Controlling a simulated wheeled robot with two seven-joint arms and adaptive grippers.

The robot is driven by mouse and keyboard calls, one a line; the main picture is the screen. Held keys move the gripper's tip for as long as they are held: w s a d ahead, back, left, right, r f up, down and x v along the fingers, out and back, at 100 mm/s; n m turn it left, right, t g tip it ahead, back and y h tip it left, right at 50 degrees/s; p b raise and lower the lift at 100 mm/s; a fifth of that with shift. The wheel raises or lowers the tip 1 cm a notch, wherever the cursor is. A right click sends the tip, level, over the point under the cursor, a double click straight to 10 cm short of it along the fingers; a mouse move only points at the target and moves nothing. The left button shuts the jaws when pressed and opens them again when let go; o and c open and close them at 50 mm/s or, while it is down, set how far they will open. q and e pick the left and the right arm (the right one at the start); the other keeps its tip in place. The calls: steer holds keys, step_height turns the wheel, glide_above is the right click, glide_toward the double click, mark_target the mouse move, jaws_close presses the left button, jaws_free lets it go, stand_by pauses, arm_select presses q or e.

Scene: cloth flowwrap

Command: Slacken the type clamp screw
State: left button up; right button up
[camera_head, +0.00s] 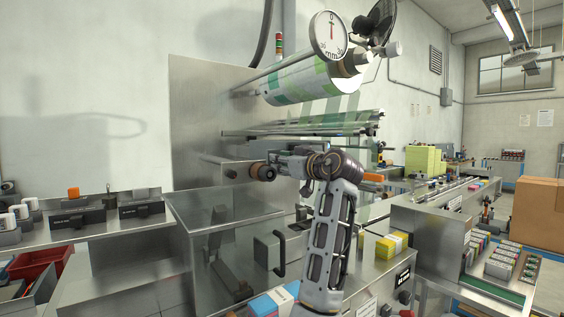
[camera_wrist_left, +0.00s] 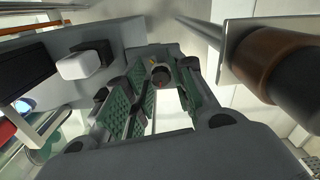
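My left gripper (camera_head: 284,166) reaches leftward at the wrapping machine's front, close to a brown and black roller end (camera_head: 262,172). In the left wrist view the gripper's green-padded fingers (camera_wrist_left: 165,92) stand apart with a gap between them. The brown and black roller end (camera_wrist_left: 272,58) lies to the right of the fingers. My right gripper is not in view.
A steel plate (camera_head: 205,120) stands behind the roller end. A film roll (camera_head: 305,82) and a round gauge (camera_head: 329,36) are above. A white knob (camera_wrist_left: 80,66) shows left of the fingers.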

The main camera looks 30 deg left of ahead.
arm_select(q)
steer(key=shift+o, duration=0.9)
steer(key=shift+r, duration=0.1)
steer(key=v, duration=1.2)
